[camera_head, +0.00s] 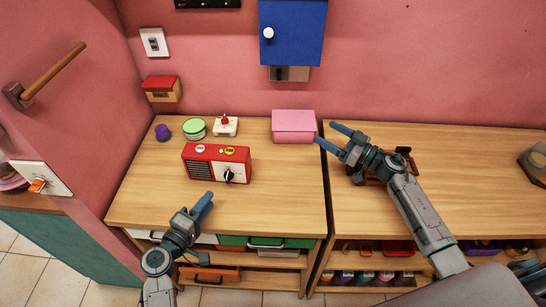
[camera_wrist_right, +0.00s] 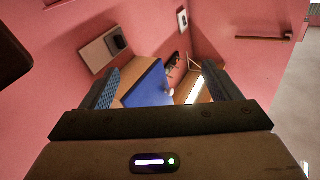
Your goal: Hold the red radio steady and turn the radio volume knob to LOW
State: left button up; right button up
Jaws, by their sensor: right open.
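The red radio (camera_head: 213,169) stands upright on the left wooden counter in the head view. Its front has a dark speaker grille, a white and a yellow label, and a dark volume knob (camera_head: 229,176) with a white pointer; the pointer's label is too small to read. My left gripper (camera_head: 203,205) is in front of the radio, apart from it, near the counter's front edge; its blue fingers overlap in the picture, so its opening is unclear. My right gripper (camera_head: 329,136) is open and empty, right of the radio, by the pink box. Its two fingers stand apart in the wrist view (camera_wrist_right: 165,88).
A pink box (camera_head: 293,126), a small white device with a red top (camera_head: 225,126), a green-lidded tin (camera_head: 194,128) and a purple item (camera_head: 162,132) stand behind the radio. A blue cabinet (camera_head: 292,35) hangs above. Bare counter (camera_head: 280,200) lies right of the radio.

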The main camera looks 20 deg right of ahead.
aim_at(235, 152)
jog(key=w+a+f+n+g+y, duration=0.1)
jog(key=a+n+g, duration=0.1)
jog(key=a, duration=0.7)
jog(key=w+a+f+n+g+y, duration=0.1)
jog(key=a+f+n+g+y, duration=0.1)
jog(key=a, duration=0.7)
jog(key=w+a+f+n+g+y, duration=0.1)
jog(key=w+a+n+g, duration=0.1)
jog(key=a, duration=0.8)
jog(key=shift+f+n+g, duration=0.35)
jog(key=shift+n+g, duration=0.45)
jog(key=shift+g, duration=0.3)
jog(key=shift+c, duration=0.2)
jog(key=c, duration=1.5)
jog(key=o, duration=1.5)
jog(key=shift+o, duration=0.2)
jog(key=v, duration=1.2)
jog(key=shift+f, duration=0.25)
